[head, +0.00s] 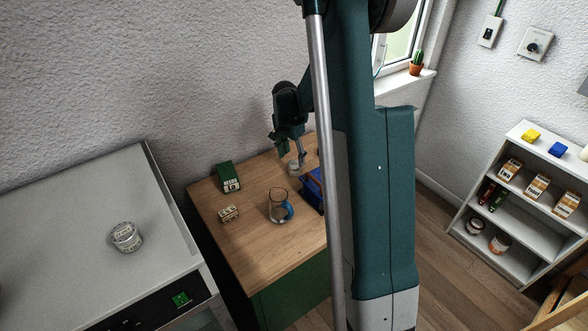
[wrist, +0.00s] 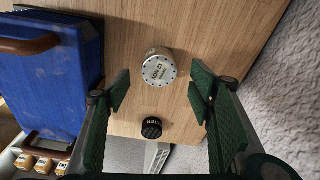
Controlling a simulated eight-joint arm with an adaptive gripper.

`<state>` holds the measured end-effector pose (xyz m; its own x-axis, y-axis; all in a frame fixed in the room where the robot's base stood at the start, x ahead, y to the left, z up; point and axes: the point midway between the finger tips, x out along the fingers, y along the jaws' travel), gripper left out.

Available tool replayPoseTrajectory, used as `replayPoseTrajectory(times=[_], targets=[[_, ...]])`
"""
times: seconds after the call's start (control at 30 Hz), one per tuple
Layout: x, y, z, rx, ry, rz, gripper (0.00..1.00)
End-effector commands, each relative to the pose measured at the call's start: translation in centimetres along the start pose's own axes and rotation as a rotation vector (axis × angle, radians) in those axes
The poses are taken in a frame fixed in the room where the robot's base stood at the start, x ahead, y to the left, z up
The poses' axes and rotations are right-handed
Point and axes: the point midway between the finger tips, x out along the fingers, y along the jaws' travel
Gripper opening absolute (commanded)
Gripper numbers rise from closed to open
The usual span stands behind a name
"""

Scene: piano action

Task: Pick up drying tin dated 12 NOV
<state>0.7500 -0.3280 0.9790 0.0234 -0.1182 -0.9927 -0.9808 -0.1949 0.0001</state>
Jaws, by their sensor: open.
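A small round silver tin (wrist: 159,68) with a pale, dotted-rim lid stands on the wooden table in the wrist view. The lid's print is upside down and small; it seems to include "12 NOV", but I cannot read it surely. In the head view a tin (head: 294,168) stands at the table's back, just under my gripper (head: 297,158). In the wrist view my gripper (wrist: 160,94) is open, with a green padded finger on each side. The tin lies ahead, roughly centred between the fingers, and nothing is held.
A blue case (wrist: 45,80) lies left of the tin. A black round object (wrist: 151,127) is close to the tin.

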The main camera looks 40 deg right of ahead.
Motion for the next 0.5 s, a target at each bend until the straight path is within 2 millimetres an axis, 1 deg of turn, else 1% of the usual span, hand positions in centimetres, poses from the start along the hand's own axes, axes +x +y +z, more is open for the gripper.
replayPoseTrajectory(times=[0.03, 0.17, 0.5], targets=[[0.43, -0.04, -0.03, 0.000, 0.000, 0.000, 0.53], [1.05, -0.01, -0.01, 0.000, 0.000, 0.000, 0.53], [1.15, 0.00, 0.00, 0.000, 0.000, 0.000, 0.53]])
